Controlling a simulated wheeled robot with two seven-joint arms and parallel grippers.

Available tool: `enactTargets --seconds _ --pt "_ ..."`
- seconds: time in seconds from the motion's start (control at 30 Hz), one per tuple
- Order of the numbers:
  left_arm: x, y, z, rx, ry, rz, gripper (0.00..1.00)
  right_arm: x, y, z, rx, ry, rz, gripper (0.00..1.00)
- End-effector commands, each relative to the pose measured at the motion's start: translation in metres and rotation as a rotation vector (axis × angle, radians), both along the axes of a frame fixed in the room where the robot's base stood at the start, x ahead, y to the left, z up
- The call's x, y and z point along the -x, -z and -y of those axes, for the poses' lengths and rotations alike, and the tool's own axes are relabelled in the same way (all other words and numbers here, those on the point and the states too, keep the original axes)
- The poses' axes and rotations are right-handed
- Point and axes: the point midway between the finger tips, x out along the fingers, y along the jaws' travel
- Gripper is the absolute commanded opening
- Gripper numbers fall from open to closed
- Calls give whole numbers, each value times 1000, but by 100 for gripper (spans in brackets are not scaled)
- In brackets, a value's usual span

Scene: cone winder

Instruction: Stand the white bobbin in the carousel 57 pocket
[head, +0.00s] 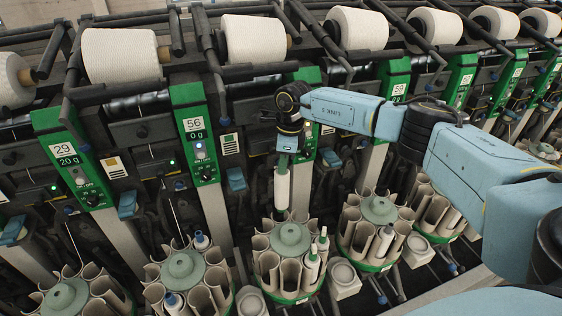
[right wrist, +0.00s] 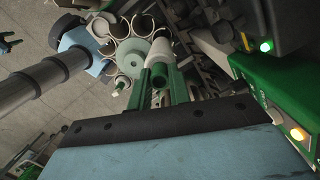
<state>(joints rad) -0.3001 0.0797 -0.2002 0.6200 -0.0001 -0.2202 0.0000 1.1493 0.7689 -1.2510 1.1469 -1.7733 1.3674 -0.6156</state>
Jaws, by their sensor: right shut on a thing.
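The white bobbin (head: 281,190) hangs roughly upright in my right gripper (head: 284,160), whose fingers are shut on its upper end. In the right wrist view the green fingers (right wrist: 160,82) grip the bobbin (right wrist: 157,50). The carousel (head: 290,238) with a green hub and beige pockets stands directly below, between the carousels of the neighbouring units. The bobbin's lower end is at the back rim of this carousel; I cannot tell whether it is inside a pocket. The 57 label is hidden behind my right arm. My left gripper is not in view.
Two bobbins with green tips (head: 312,262) stand in right-hand pockets of this carousel. Neighbouring carousels stand left (head: 185,266) and right (head: 379,209). The unit panel 56 (head: 195,128) is left of my gripper. Large yarn cones (head: 253,39) line the top.

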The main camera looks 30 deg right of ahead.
Motion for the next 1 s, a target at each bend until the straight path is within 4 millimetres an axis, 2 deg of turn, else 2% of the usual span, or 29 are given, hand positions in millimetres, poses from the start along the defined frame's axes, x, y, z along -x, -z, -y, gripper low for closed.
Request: enactTargets --seconds 0.1,0.3,0.5,0.67,1.0 --pt "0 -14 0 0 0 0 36 9 -17 10 -9 -3 -3 0" --pt "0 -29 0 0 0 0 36 23 -42 33 -4 -1 -2 0" --pt "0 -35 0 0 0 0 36 30 -55 49 7 6 1 0" --pt "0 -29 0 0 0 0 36 31 -48 51 8 7 3 0" --pt "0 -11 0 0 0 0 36 31 -18 50 8 6 3 0"
